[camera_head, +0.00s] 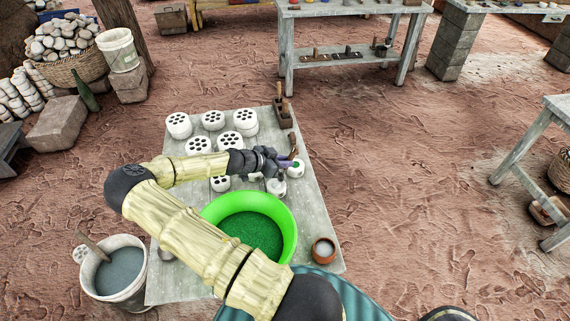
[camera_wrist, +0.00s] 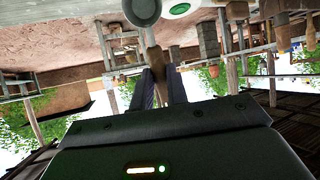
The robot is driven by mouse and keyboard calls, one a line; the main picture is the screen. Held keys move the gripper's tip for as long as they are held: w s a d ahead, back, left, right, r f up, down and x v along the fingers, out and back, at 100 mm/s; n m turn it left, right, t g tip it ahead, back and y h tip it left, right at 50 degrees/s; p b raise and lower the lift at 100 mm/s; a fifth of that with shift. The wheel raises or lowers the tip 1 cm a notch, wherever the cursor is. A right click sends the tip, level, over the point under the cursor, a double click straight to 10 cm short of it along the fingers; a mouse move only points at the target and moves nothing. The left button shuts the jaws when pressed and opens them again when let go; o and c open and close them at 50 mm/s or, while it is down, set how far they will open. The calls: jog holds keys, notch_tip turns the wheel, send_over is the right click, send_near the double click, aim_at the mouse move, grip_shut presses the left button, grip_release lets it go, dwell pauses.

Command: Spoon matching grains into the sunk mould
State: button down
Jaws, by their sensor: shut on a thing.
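My gripper (camera_head: 287,164) is over the grey board (camera_head: 312,215), near its right side. In the wrist view my gripper (camera_wrist: 160,88) is shut on the brown handle of a spoon (camera_wrist: 153,50). A grey round end of it (camera_wrist: 142,12) shows at the top edge; its contents cannot be told. A pale mould with a green round patch (camera_wrist: 180,9) is beside it there, and a small white mould with green in it (camera_head: 297,167) is close to my gripper in the head view. A bright green bowl (camera_head: 288,226) holds green grains (camera_head: 250,232), partly hidden by my arm.
Several white moulds with dark holes (camera_head: 213,119) stand at the board's far left. A small white mould (camera_head: 220,184) stands below my arm. A wooden holder (camera_head: 282,113) is at the far right edge. A terracotta cup (camera_head: 323,250) stands front right; a bucket (camera_head: 113,272) stands left.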

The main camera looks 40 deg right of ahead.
jog(key=shift+w+a+h+b, duration=0.1)
jog(key=shift+a+h+b, duration=0.6)
jog(key=shift+b, duration=0.9)
jog(key=shift+r, duration=0.1)
jog(key=shift+r, duration=0.1)
dwell(0.4)
jog(key=r+y+p, duration=0.1)
jog(key=p, duration=0.1)
jog(key=shift+r+p, duration=0.25)
jog(key=shift+p, duration=0.05)
notch_tip(320, 180, up, 3)
jog(key=y+p, duration=0.4)
jog(key=p, duration=0.2)
jog(key=shift+d+r+t+y, duration=0.1)
jog(key=shift+t+y, duration=0.2)
jog(key=shift+y, duration=0.1)
jog(key=shift+r+y+p, duration=0.6)
jog(key=shift+y+p, duration=0.25)
jog(key=shift+y, duration=0.25)
